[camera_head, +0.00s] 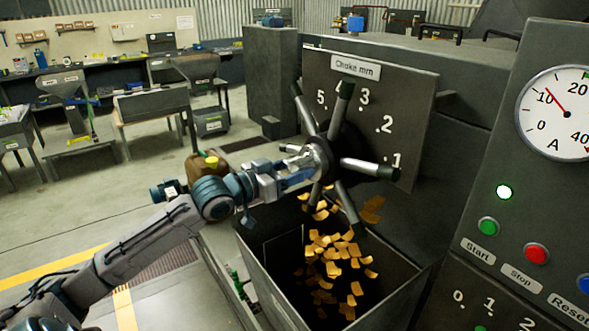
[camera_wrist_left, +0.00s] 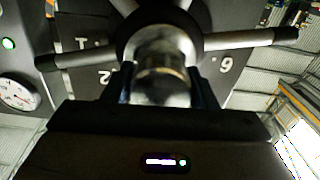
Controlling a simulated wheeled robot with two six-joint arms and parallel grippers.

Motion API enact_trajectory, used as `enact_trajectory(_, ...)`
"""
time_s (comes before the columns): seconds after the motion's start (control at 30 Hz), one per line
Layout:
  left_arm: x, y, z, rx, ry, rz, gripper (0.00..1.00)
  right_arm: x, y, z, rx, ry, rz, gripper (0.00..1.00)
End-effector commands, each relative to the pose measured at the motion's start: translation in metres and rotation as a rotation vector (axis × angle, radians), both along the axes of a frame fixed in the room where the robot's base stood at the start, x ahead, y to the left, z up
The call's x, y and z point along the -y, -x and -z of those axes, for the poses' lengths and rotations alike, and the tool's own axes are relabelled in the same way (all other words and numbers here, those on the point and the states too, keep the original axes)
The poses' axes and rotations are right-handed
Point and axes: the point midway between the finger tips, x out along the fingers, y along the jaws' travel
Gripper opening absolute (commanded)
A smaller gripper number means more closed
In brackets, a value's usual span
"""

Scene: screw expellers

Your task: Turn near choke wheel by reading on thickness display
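The near choke wheel (camera_head: 321,158) is a dark hub with several silver, black-tipped spokes, in front of a plate (camera_head: 408,112) labelled "Choke mm" with numbers from 5 to 1. My left gripper (camera_head: 290,176) reaches the wheel's left side. The hub and other spokes show behind. I cannot identify a readable thickness display. My right gripper is out of view.
Orange flakes (camera_head: 340,262) fall into or lie in an open dark bin (camera_head: 258,268) below the wheel. A panel at right carries an ammeter (camera_head: 556,112) and Start (camera_head: 488,226), Stop (camera_head: 537,254) and Reset buttons.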

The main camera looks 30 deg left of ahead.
Motion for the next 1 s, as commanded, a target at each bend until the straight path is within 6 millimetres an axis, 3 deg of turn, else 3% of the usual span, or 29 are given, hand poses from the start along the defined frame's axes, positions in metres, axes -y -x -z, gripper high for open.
enact_trajectory(0.03, 0.000, 0.000, 0.000, 0.000, 0.000, 0.000, 0.42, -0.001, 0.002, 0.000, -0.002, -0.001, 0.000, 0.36)
enact_trajectory(0.2, 0.000, 0.000, 0.000, 0.000, 0.000, 0.000, 0.09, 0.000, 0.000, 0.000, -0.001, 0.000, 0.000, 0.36)
enact_trajectory(0.57, 0.000, 0.000, 0.003, 0.024, -0.060, -0.001, 0.09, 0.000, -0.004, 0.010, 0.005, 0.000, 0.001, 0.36)
enact_trajectory(1.0, -0.001, -0.001, 0.004, 0.158, -0.383, -0.003, 0.09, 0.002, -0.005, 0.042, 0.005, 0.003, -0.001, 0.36)
